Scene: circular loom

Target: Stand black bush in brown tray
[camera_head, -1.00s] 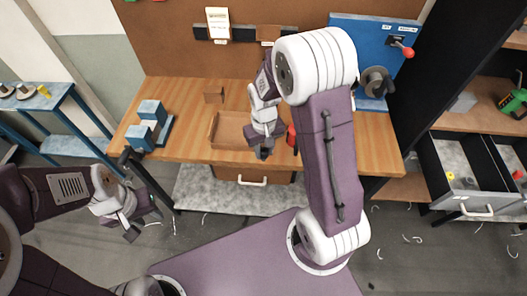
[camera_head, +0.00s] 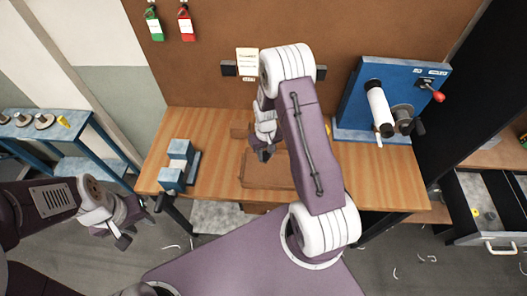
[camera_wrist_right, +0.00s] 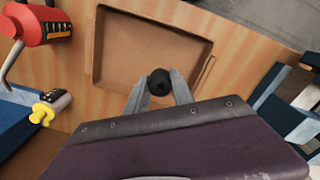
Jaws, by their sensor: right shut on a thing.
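The black bush (camera_wrist_right: 159,82) is a small dark cylinder with a hole in its end, pinched between the fingertips of my right gripper (camera_wrist_right: 159,90). In the head view my right gripper (camera_head: 264,153) points down over the brown tray (camera_head: 262,178); the bush cannot be made out there. In the right wrist view the shallow, square-cornered tray (camera_wrist_right: 145,45) lies just beyond the fingertips, and the bush overlaps its near part. I cannot tell the bush's height above the tray floor. My left gripper (camera_head: 122,236) is off the bench's left front; its opening is unclear.
A blue block fixture (camera_head: 177,165) stands on the bench's left. A blue machine (camera_head: 355,105) with a white roll and red-knobbed lever stands at right. A red container (camera_wrist_right: 40,25) and a yellow-black item (camera_wrist_right: 50,105) lie left in the wrist view. My right arm hides bench right of the tray.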

